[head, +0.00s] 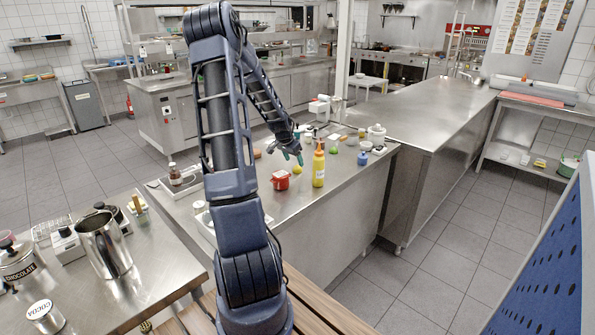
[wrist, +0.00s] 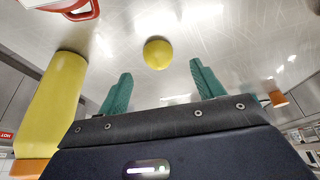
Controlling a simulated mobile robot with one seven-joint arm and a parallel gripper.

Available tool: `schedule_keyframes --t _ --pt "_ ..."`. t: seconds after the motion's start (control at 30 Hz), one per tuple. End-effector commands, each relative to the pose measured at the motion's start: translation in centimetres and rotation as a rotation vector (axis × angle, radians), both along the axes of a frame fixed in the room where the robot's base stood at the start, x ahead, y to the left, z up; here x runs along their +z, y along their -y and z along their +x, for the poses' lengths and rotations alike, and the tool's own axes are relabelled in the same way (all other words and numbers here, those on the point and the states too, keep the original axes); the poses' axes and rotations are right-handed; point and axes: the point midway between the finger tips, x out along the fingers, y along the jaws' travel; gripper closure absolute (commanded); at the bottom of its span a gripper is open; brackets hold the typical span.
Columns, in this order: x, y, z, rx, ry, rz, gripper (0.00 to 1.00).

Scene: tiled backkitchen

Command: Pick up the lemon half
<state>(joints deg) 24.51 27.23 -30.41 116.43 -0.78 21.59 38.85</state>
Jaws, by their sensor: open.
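The lemon half (wrist: 157,54) shows as a round yellow shape on the steel counter in the wrist view, just beyond the gap between my fingertips. In the head view it is a small yellow spot (head: 297,169) on the counter, between a red pot and a yellow bottle. My gripper (wrist: 161,74) is open, with its two green fingers apart and nothing between them. In the head view my gripper (head: 292,157) hangs over the counter close to the lemon half. The lemon's underside is hidden.
The yellow bottle (head: 318,168) stands close by, and fills the left of the wrist view (wrist: 50,105). The red pot (head: 280,181) is on the other side. The counter front is bare.

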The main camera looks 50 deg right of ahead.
Motion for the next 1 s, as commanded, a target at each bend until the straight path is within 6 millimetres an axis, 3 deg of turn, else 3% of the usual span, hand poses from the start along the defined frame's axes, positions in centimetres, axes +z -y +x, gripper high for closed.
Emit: schedule_keyframes --t 0.33,0.6,0.87,1.0 --pt "-4.0 1.5 -0.2 -0.001 -0.002 0.001 0.33" --pt "-4.3 1.7 -0.2 0.0 0.0 0.0 0.33" --pt "-4.3 1.7 -0.2 0.0 0.0 0.0 0.81" --pt "-4.3 1.7 -0.2 0.0 0.0 0.0 0.81"
